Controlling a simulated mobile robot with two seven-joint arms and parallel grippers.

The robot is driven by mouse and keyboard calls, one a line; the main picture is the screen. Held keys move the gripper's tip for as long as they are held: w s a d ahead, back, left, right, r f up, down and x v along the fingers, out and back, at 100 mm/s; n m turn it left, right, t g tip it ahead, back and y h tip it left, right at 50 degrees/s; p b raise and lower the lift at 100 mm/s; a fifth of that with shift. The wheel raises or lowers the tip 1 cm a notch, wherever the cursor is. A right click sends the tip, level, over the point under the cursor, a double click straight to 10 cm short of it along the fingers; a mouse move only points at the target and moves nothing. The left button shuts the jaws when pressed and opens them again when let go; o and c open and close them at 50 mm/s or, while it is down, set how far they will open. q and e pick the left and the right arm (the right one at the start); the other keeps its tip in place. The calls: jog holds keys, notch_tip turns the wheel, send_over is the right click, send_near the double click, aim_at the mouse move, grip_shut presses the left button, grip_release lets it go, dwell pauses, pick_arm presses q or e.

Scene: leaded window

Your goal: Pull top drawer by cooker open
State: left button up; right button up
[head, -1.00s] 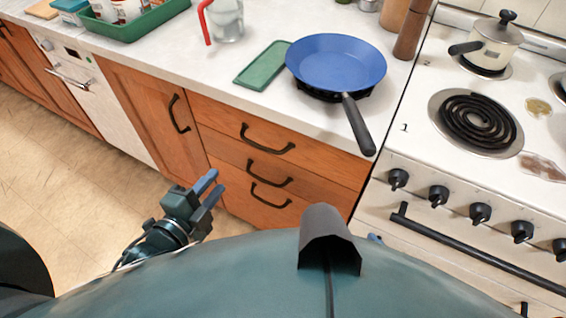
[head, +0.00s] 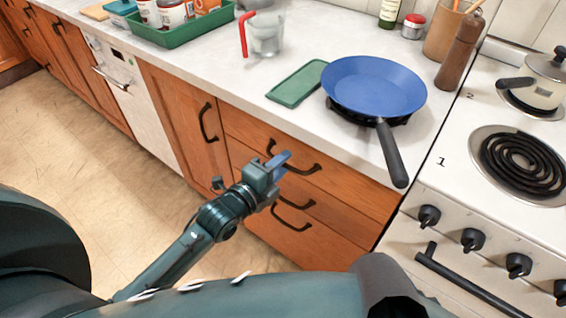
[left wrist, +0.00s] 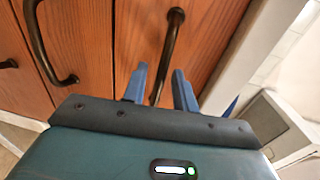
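The wooden top drawer (head: 350,188) beside the cooker (head: 462,197) is shut flush under the counter. Its dark curved handle (head: 307,168) also shows in the left wrist view (left wrist: 173,35). My left gripper (head: 284,163) is in front of the handle's left part. In the left wrist view its two blue fingers (left wrist: 160,84) are apart, with the handle seen between them. I cannot tell whether they touch it. The gripper hides part of the lower drawers and their handles. My right gripper is not in view.
Lower drawer handles (head: 291,220) stick out just below. A blue pan (head: 373,85) has its grip (head: 391,155) overhanging the counter edge above the top drawer. The cooker's black bar handle (head: 470,285) juts out at right. Floor (head: 90,150) at left is clear.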

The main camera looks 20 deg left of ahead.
pick_arm(q)
jog(key=shift+w+d, duration=0.15)
jog(key=shift+w, duration=0.35)
grip_shut()
